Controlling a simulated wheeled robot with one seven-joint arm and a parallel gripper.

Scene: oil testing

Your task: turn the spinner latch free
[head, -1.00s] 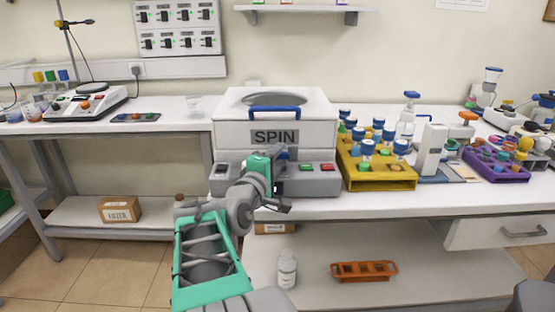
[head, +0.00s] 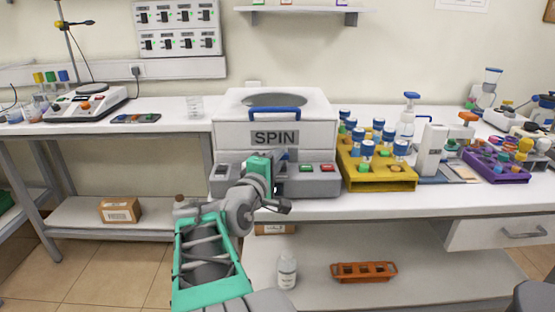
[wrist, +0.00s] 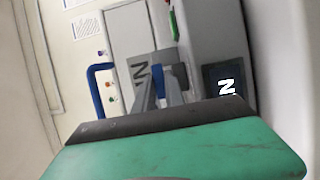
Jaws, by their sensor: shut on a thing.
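The spinner (head: 235,135) is a white box marked SPIN with a blue lid handle (head: 275,113) and a grey front panel. It stands on the bench with its lid down. My gripper (head: 277,165) is at the middle of the spinner's front, just below the SPIN label. In the wrist view, my gripper (wrist: 162,92) has its grey fingers shut on a small grey piece, the latch (wrist: 167,62), at the spinner's front. The fingers hide most of the latch, so its exact angle cannot be told. The blue handle also shows in the wrist view (wrist: 95,92).
Green and red buttons (head: 317,168) and a dark display (wrist: 224,82) are on the front panel. A yellow rack (head: 380,183) of blue-capped bottles stands close to the spinner's right.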

